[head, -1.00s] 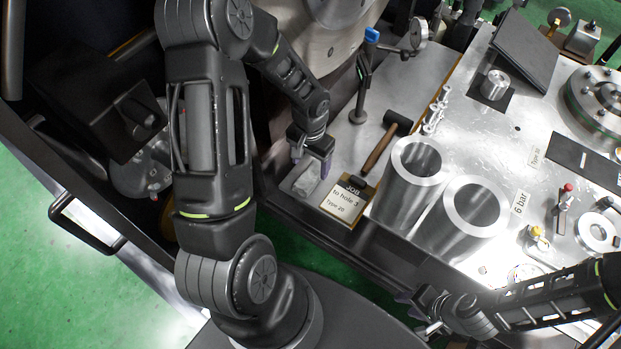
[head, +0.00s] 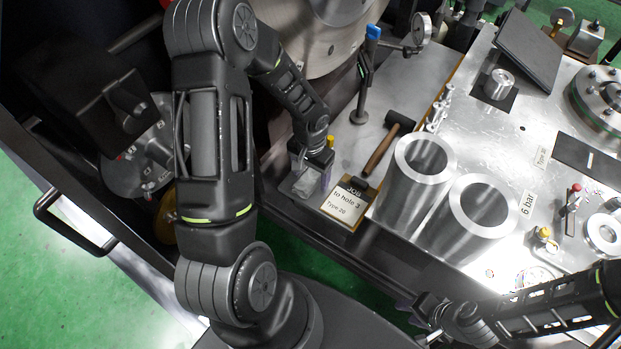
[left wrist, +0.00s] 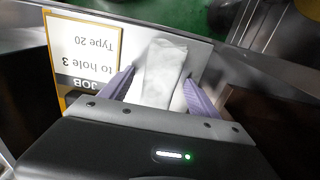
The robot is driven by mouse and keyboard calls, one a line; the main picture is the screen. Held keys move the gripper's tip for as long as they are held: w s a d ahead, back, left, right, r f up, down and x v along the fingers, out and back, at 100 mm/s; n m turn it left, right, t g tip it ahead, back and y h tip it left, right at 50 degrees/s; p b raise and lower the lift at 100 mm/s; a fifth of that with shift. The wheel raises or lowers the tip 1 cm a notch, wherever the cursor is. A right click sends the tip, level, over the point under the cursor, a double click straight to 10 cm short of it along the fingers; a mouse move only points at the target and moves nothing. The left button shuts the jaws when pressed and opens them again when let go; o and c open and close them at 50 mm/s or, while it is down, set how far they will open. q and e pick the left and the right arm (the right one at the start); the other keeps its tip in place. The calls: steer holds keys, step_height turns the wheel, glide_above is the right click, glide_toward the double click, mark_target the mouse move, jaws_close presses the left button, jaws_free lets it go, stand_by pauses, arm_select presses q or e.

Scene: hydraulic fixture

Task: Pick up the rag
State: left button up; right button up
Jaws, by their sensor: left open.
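The rag (head: 306,184) is a pale, crumpled cloth on the metal shelf, left of the job card. In the left wrist view the rag (left wrist: 163,72) lies between the two purple fingertips. My left gripper (head: 311,172) is over the rag, pointing down; it also shows in the left wrist view (left wrist: 160,88), open with a finger on each side of the cloth. Whether the fingers touch the cloth I cannot tell. My right gripper (head: 428,318) is low at the front right, away from the rag; its fingers are too small and dark to read.
The job card (head: 346,207) lies just right of the rag. A hammer (head: 382,148) and an indicator stand (head: 364,85) are behind it. Two metal cylinders (head: 424,160) (head: 483,205) stand to the right. The shelf's front edge is close to the rag.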

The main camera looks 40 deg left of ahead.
mark_target(310, 176)
stand_by(0.3)
arm_select(q)
steer(key=c, duration=1.4)
steer(key=shift+c, duration=0.2)
step_height(310, 176, up, 10)
steer(key=p, duration=0.7)
steer(key=o, duration=0.7)
jaws_close()
